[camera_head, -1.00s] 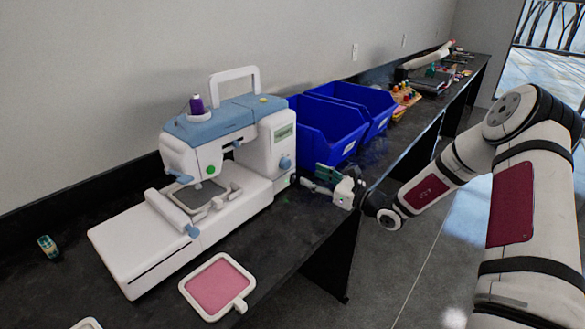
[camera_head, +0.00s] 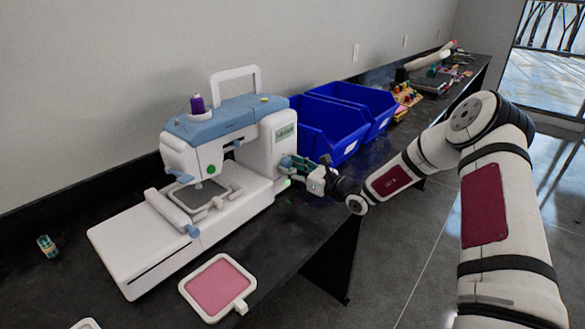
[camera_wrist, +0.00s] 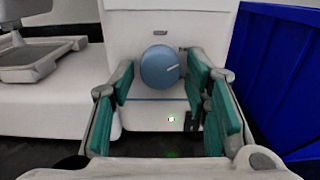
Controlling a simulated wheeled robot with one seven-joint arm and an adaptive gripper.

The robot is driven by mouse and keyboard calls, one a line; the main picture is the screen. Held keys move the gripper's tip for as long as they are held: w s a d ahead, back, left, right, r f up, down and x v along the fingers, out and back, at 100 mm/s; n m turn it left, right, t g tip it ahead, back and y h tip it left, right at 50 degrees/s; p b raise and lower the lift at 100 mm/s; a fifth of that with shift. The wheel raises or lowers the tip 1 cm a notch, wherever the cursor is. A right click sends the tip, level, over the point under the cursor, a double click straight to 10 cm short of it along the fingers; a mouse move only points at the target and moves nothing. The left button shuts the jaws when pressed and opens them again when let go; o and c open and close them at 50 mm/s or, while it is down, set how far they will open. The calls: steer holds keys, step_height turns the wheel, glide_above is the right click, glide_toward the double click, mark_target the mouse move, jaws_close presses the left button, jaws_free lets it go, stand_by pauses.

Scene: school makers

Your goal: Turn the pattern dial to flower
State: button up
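The white and blue embroidery machine (camera_head: 237,118) stands on the black counter. Its blue round pattern dial (camera_wrist: 160,66) is on the front of the right column, with a white pointer line toward the right and slightly up. A small panel (camera_head: 285,133) sits above the dial; I cannot read its label. My gripper (camera_head: 294,163) is in front of the dial, which it largely hides in the head view. In the wrist view my gripper (camera_wrist: 159,92) is open, with one green-padded finger on each side of the dial and gaps to it.
Two blue bins (camera_head: 333,133) stand close to the right of the machine. A pink framed hoop (camera_head: 217,286) lies at the counter's front edge. A thread spool (camera_head: 47,245) lies at the left.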

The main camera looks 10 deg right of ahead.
steer(key=c, duration=0.7)
steer(key=shift+o, duration=0.2)
steer(key=m+p, duration=0.2)
steer(key=m, duration=0.3)
steer(key=shift+m, duration=0.4)
steer(key=m+p, duration=0.1)
steer(key=m, duration=0.5)
steer(key=o, duration=1.1)
steer(key=shift+o, duration=0.2)
steer(key=shift+s, duration=0.15)
